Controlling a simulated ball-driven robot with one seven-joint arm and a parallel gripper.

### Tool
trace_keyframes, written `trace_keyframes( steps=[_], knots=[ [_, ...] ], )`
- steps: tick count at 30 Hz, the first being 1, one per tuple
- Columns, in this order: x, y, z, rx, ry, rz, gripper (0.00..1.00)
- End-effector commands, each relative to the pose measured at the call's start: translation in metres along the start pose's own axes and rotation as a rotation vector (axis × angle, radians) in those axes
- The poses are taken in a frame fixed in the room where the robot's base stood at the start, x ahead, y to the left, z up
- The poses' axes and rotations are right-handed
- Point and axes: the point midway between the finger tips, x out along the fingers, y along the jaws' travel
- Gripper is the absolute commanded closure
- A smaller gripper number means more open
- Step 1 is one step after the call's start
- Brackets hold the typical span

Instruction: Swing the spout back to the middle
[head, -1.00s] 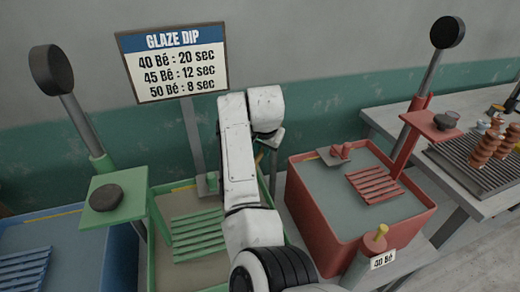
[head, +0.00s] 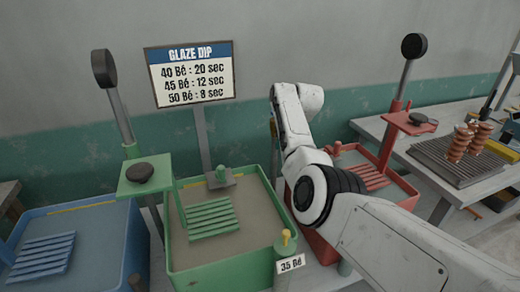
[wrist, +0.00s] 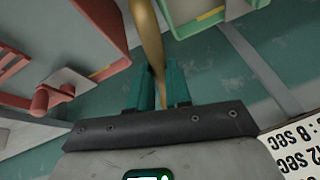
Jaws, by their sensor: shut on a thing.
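The spout (wrist: 147,40) is a tan, brass-coloured curved tube in the wrist view. It runs down from the top edge between the two teal fingers of my gripper (wrist: 156,85), which are shut on it. Its free end and its base are not clear. In the head view my white arm hides nearly all of the gripper and spout; only a thin tan and teal sliver shows left of the wrist. The green tank (head: 172,240) is left of the arm and the red tank (head: 405,188) is partly behind it.
A blue tank (head: 85,280) stands at the far left. A glaze sign (head: 190,75) stands on a post behind the green tank. A grey table (head: 465,110) with a rack is at the right.

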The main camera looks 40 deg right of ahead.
Motion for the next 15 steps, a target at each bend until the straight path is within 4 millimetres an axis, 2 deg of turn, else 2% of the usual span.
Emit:
trace_keyframes(
  steps=[1, 3, 15],
  knots=[
    [-0.001, 0.011, -0.002, -0.016, -0.003, -0.005, 1.00],
    [-0.002, 0.018, -0.004, -0.052, -0.010, -0.019, 1.00],
    [-0.004, 0.031, -0.007, -0.161, -0.034, -0.066, 1.00]
  ],
)
